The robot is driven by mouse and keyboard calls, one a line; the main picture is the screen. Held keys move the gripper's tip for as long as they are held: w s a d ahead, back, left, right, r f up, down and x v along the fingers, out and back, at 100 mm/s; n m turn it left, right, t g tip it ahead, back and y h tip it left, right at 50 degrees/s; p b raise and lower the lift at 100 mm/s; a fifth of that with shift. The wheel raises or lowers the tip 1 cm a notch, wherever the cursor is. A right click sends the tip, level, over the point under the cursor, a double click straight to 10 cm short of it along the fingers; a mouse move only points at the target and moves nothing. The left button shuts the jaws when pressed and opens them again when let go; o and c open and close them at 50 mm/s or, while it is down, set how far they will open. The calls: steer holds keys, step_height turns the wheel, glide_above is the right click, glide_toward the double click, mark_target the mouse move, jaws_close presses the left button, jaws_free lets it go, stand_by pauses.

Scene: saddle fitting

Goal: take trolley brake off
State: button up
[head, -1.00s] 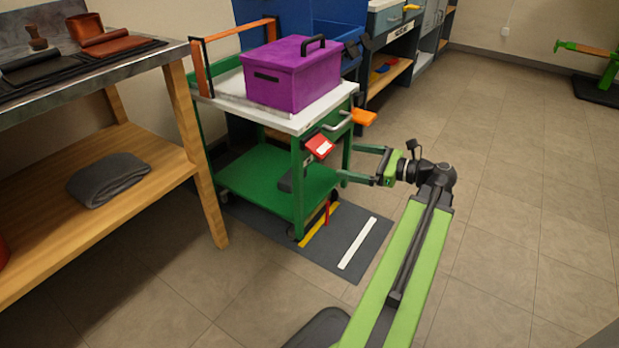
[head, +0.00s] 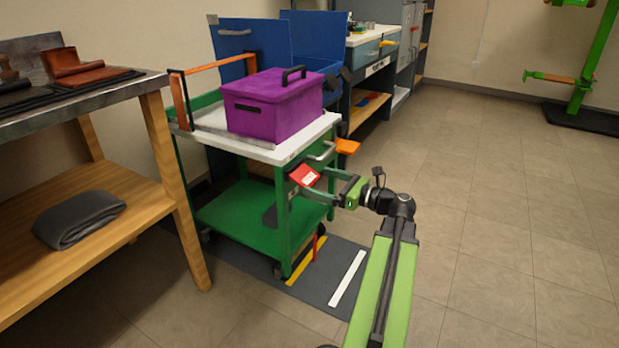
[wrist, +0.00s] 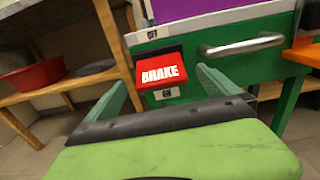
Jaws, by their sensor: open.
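The green trolley (head: 235,222) with a white top stands left of centre in the head view. Its red brake lever (head: 304,175) is on the near post. In the wrist view the lever (wrist: 161,71) reads "BRAKE", with an "OFF" label above it and an "ON" label below; it slants down and out toward "ON". My gripper (head: 317,182) is open beside the lever.
A purple box (head: 265,118) sits on the trolley top. A metal handle (wrist: 243,46) and an orange part (wrist: 303,54) lie right of the lever. A wooden workbench (head: 150,195) stands close on the left.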

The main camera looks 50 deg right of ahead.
mark_target(310, 178)
steer(key=x, duration=0.5)
